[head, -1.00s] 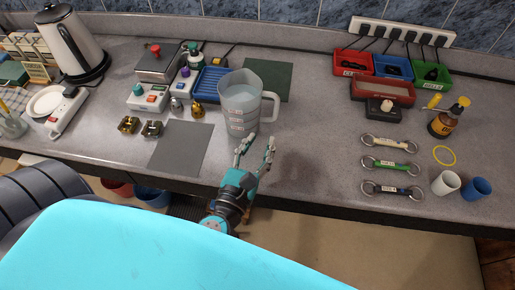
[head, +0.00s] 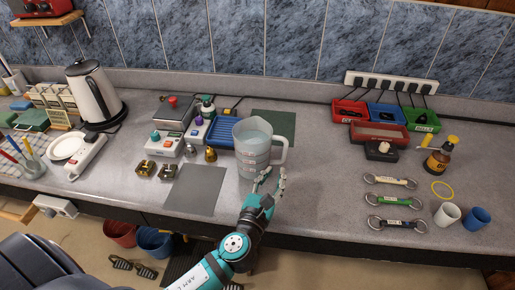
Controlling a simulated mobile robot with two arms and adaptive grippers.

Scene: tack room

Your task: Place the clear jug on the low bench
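The clear jug (head: 253,150) stands upright on the grey counter, its handle to the right. It looks translucent, with markings on its side. My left gripper (head: 268,181) is just in front of the jug, below its handle side. Its two fingers are spread apart with nothing between them. I cannot tell whether a fingertip touches the jug. My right gripper is not in view. I cannot make out a low bench for certain in this view.
A grey mat (head: 195,190) lies left of the jug, with brass pieces (head: 147,168) beyond it. A dark green mat (head: 274,127) lies behind the jug. Key tags (head: 393,201) and cups (head: 447,215) are at right. Buckets (head: 119,233) stand below the counter.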

